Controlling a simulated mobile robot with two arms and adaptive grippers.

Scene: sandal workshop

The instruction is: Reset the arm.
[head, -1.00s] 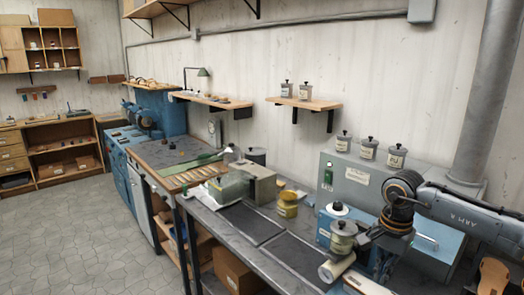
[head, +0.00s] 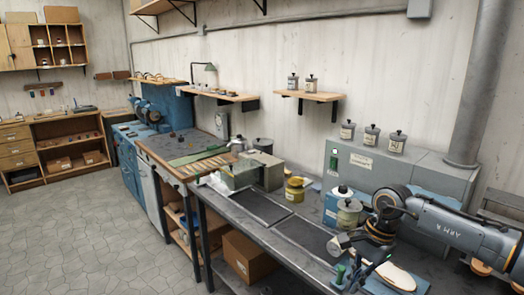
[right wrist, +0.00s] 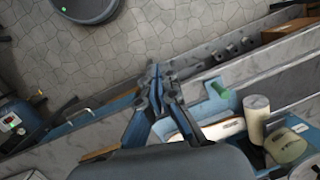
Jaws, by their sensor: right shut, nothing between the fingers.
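My right arm comes in from the right in the head view and bends down over the workbench. Its gripper (head: 362,280) is low near the bench's front edge, partly hidden by dark wrist parts. In the right wrist view the gripper (right wrist: 155,74) has its fingers together with nothing between them. A green knob (right wrist: 222,89) on a blue fixture is to the right of the fingertips, apart from them. My left gripper is not in view.
A cream cylinder (right wrist: 257,116) and a lidded grey jar (head: 349,212) are close to the right arm. A yellow pot (head: 294,190) stands farther along the bench. A pale sole-shaped piece (head: 396,276) lies by the arm. Open floor (head: 90,235) lies at left.

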